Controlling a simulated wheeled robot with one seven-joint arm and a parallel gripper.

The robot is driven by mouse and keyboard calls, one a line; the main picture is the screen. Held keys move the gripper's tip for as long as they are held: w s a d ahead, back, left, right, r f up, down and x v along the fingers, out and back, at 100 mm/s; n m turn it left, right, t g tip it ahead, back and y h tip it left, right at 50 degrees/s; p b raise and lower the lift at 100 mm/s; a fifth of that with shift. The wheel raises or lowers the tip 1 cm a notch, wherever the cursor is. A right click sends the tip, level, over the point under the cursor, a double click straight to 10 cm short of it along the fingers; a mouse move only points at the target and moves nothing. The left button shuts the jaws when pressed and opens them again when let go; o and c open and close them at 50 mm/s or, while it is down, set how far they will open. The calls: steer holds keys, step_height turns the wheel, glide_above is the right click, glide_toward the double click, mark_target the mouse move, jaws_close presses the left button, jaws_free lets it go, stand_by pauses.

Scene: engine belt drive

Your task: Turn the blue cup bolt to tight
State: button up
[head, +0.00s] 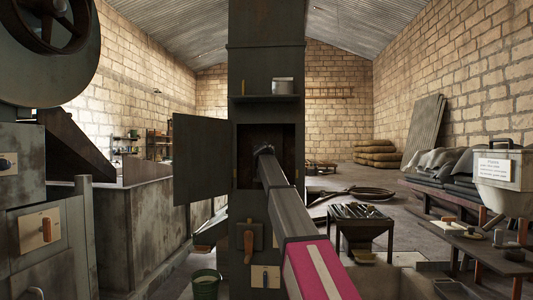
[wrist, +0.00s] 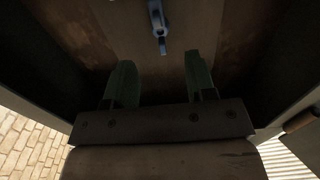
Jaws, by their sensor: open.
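The blue cup bolt (wrist: 158,25) shows at the top of the wrist view as a small blue piece with a narrow stem, against a brownish panel inside a dark recess. Its upper end is cut off by the frame edge. My gripper (wrist: 160,75) is open and empty, its two green fingers spread wide. The bolt lies beyond the fingertips, roughly midway between them, and no finger touches it. In the head view, my gripper (head: 264,150) is at the opening of the tall dark column; the bolt is hidden there.
The column (head: 266,60) has a dark door (head: 201,155) swung open on the left of the opening, and a shelf (head: 266,98) above it with a small pot. Below, a wooden-handled lever (head: 249,240) sits on the column. A tool stand (head: 362,220) is to the right.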

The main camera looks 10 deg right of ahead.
steer(key=v, duration=0.3)
steer(key=shift+s, duration=0.2)
steer(key=s+d+f+g, duration=0.25)
steer(key=s+f, duration=0.35)
steer(key=f, duration=1)
steer(key=s+d+f+g+y, duration=0.1)
steer(key=s+f+g, duration=0.4)
steer(key=f, duration=1)
steer(key=s+d+f+g, duration=0.2)
steer(key=s+f, duration=0.4)
steer(key=f, duration=1)
steer(key=s+f+n+g+y, duration=0.1)
steer(key=s+f+g, duration=0.3)
steer(key=s+f, duration=0.8)
steer(key=s+f+n+g+y, duration=0.1)
steer(key=s+f+g, duration=0.3)
steer(key=s+f, duration=0.9)
steer(key=s, duration=0.7)
steer(key=shift+s+a+f+y, duration=0.25)
steer(key=shift+s+f+y, duration=0.05)
steer(key=shift+s+y, duration=0.1)
